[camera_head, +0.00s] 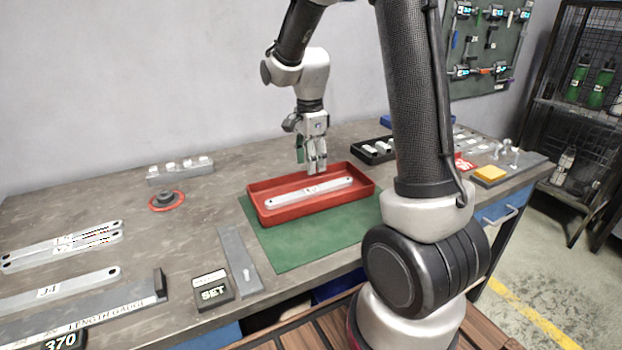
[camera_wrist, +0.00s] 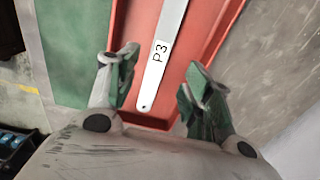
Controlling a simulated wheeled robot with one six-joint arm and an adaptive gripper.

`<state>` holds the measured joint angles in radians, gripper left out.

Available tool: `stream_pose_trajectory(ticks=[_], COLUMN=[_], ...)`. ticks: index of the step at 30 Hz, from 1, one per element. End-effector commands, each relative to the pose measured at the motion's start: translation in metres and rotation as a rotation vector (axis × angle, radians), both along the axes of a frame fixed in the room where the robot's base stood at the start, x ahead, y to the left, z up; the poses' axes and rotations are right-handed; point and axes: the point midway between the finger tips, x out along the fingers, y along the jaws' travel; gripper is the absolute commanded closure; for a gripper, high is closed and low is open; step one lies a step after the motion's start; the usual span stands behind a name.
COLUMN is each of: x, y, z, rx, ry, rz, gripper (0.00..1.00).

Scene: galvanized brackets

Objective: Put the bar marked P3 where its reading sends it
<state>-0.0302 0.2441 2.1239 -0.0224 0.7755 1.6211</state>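The bar marked P3 (camera_wrist: 163,48) is a flat pale metal bar with a hole near its end. It lies in a red tray (camera_head: 262,217), and in the head view the bar (camera_head: 292,197) runs lengthwise along the tray floor. My gripper (camera_wrist: 157,85) is open, its two green-padded fingers apart on either side of the bar's end in the wrist view. In the head view my gripper (camera_head: 317,170) hangs over the tray's back edge. A length gauge (camera_head: 110,306) with a display reading 370 (camera_head: 62,341) lies at the front left. A box labelled SET (camera_head: 213,291) stands beside a grey plate (camera_head: 240,260).
The red tray stands on a green mat (camera_head: 300,248). Other pale bars (camera_head: 60,245) lie at the left. A black tray (camera_head: 372,157) with small parts is behind the red tray. A yellow block (camera_head: 489,173) sits at the right. Bare bench shows left of the mat.

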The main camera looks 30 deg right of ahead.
Motion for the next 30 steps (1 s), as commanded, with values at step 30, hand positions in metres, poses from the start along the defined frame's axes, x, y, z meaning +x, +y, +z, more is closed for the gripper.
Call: stream_pose_trajectory(ticks=[30], x=[-0.23], y=[-0.009], z=[0.146], rx=[-0.265], ry=[-0.282], rz=[1.505], gripper=[0.5])
